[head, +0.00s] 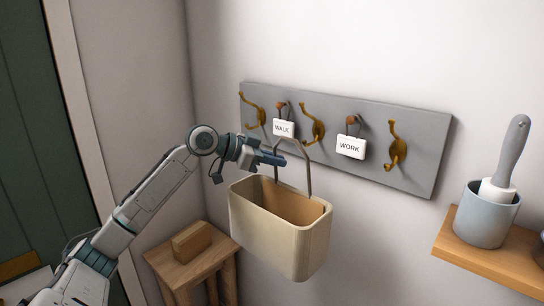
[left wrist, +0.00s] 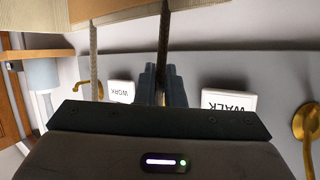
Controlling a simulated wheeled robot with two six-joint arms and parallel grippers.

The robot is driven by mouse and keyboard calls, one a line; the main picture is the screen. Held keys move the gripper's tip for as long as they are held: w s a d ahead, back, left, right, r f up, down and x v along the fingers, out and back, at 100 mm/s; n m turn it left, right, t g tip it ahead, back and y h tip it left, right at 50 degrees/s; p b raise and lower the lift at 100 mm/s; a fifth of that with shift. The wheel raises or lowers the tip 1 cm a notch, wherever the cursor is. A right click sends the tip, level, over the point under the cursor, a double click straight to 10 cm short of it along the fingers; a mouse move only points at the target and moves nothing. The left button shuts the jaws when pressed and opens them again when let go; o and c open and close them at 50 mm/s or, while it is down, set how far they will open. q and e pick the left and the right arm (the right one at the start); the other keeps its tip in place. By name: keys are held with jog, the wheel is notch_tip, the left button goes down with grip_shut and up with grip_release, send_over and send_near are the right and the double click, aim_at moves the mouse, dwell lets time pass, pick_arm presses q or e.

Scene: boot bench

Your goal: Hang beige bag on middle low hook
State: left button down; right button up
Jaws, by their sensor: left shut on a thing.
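The beige bag (head: 275,222) is an open-topped, basket-like bag with a thin arched handle (head: 308,168). My left gripper (head: 277,160) is shut on one side of the handle, and the bag hangs below it, upright, in front of the grey hook board (head: 425,168). In the left wrist view the handle (left wrist: 164,40) runs between my left fingers (left wrist: 161,85). The middle brass hook (head: 315,128) is just right of the handle's top in the head view; I cannot tell whether they touch. My right gripper is not in view.
Outer brass hooks (head: 254,108) (head: 396,146) flank the middle one. WALK (head: 284,127) and WORK (head: 351,147) signs hang from pegs between the hooks. A wooden stool (head: 195,255) stands below left. A shelf (head: 480,258) at right holds a blue-grey pot (head: 485,218).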

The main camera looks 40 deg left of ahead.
pick_arm(q)
jog(key=shift+w+d+f+p, duration=0.1)
jog(key=shift+w+f+p, duration=0.4)
jog(key=shift+w, duration=0.8)
jog(key=shift+w+d+f+p, duration=0.15)
jog(key=shift+w+f+p, duration=0.2)
jog(key=shift+w+p, duration=0.7)
jog(key=shift+w+d+f+p, duration=0.1)
jog(key=shift+w+f+p, duration=0.25)
jog(key=shift+w, duration=1.25)
jog(key=shift+f, duration=0.1)
jog(key=c, duration=1.5)
grip_release()
jog(key=shift+o, duration=0.2)
jog(key=shift+s+d+r, duration=0.1)
jog(key=shift+s+r, duration=0.1)
jog(key=shift+r, duration=0.05)
